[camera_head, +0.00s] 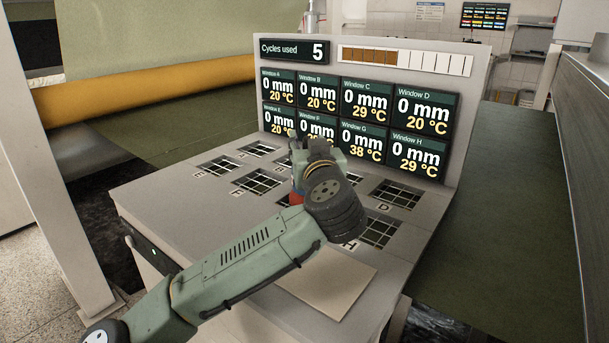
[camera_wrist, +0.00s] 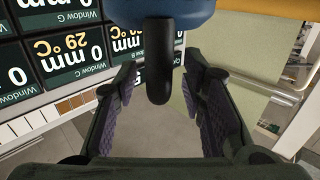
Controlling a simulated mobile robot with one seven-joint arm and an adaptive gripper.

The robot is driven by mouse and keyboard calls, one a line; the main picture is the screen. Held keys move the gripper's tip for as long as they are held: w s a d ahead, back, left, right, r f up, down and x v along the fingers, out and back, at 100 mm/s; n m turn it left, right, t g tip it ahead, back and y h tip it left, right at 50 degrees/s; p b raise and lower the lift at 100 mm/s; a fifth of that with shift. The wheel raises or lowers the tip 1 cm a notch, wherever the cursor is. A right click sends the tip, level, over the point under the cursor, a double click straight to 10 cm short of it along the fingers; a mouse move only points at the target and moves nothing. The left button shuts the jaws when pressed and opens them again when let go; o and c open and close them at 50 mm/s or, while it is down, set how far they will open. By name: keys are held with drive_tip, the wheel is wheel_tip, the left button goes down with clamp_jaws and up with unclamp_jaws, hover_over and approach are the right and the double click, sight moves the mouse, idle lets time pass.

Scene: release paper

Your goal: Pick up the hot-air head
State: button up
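The hot-air head, a blue body (camera_wrist: 190,8) with a dark rounded handle-like part (camera_wrist: 159,65), shows at the top of the wrist view. The dark part reaches down between the two fingers of my gripper (camera_wrist: 160,85). The fingers stand apart on either side of it, and a narrow gap seems to show on each side. In the head view my gripper (camera_head: 312,150) is over the console top, in front of the displays. A small red and blue piece (camera_head: 297,194) shows below it, probably the same head. My wrist hides most of it, and whether it touches the console cannot be told.
The grey console (camera_head: 170,205) has several gridded windows, such as one at its right (camera_head: 397,195). Its upright display panel (camera_head: 475,80) stands close behind my gripper. A blank pale plate (camera_head: 325,285) lies at the front. A yellow roller (camera_head: 150,85) is at the left.

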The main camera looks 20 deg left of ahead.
drive_tip(key=shift+w+a, duration=0.15)
drive_tip(key=shift+w, duration=0.2)
drive_tip(key=shift+s, duration=0.1)
clamp_jaws()
idle(0.8)
drive_tip(key=shift+r, duration=0.15)
